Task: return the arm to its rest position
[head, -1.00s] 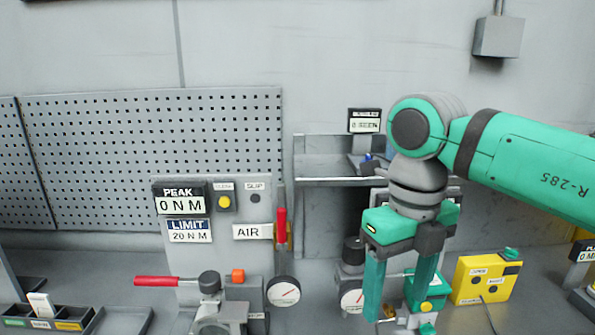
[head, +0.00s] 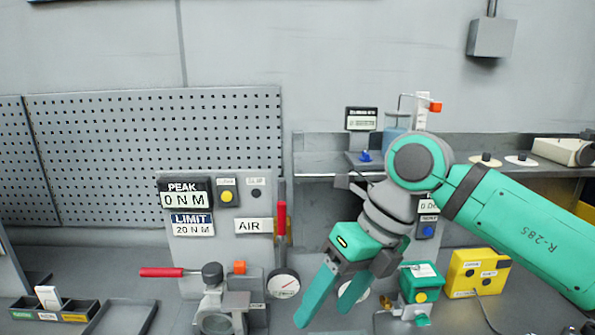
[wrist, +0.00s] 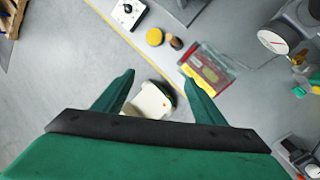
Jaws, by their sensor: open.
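My gripper (head: 326,306) hangs from the green arm right of centre in the head view, tilted with its fingers pointing down and to the left. Its two green fingers are spread and nothing is between them. It is above the bench, in front of the gauges. In the wrist view the open fingers of my gripper (wrist: 160,90) reach over the bench edge and floor. A whitish object (wrist: 150,103) shows beyond them, apart from the fingers as far as I can tell.
The panel with the PEAK display (head: 187,193) and a red-handled valve fixture (head: 212,300) stand left of my gripper. A green box (head: 420,284) and a yellow box (head: 478,272) stand to its right. A shelf (head: 330,174) runs behind. A dark tray (head: 125,318) lies at left.

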